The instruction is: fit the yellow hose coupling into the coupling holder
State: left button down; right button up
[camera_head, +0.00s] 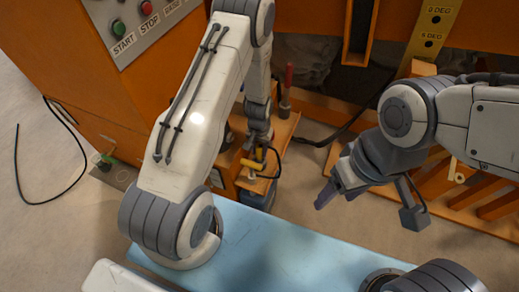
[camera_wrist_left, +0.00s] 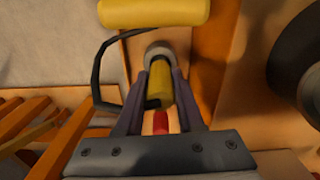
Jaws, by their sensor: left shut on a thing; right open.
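The yellow hose coupling (camera_wrist_left: 159,84) is between the fingers of my left gripper (camera_wrist_left: 160,76) in the left wrist view. My left gripper is shut on it. A grey ring (camera_wrist_left: 158,49) lies at the coupling's far end. I cannot tell whether this ring is part of the coupling or of the holder, nor whether the coupling is seated. In the head view, my left gripper (camera_head: 259,146) is low by the orange bench, partly hidden by its arm.
A larger yellow cylinder (camera_wrist_left: 153,12) lies just beyond the fingers, with a thin black cable (camera_wrist_left: 97,70) looping beside it. A red-handled tool (camera_head: 288,76) stands on the orange bench behind. Orange slats (camera_head: 470,195) are at the right. The blue surface (camera_head: 285,250) is clear.

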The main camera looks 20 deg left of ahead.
pick_arm(q)
jog(key=shift+f+b, duration=0.55)
jog(key=shift+f, duration=0.25)
jog(key=shift+c, duration=2.3)
grip_release()
notch_tip(320, 180, up, 11)
jog(key=shift+f+p, duration=0.2)
jog(key=shift+p, duration=0.5)
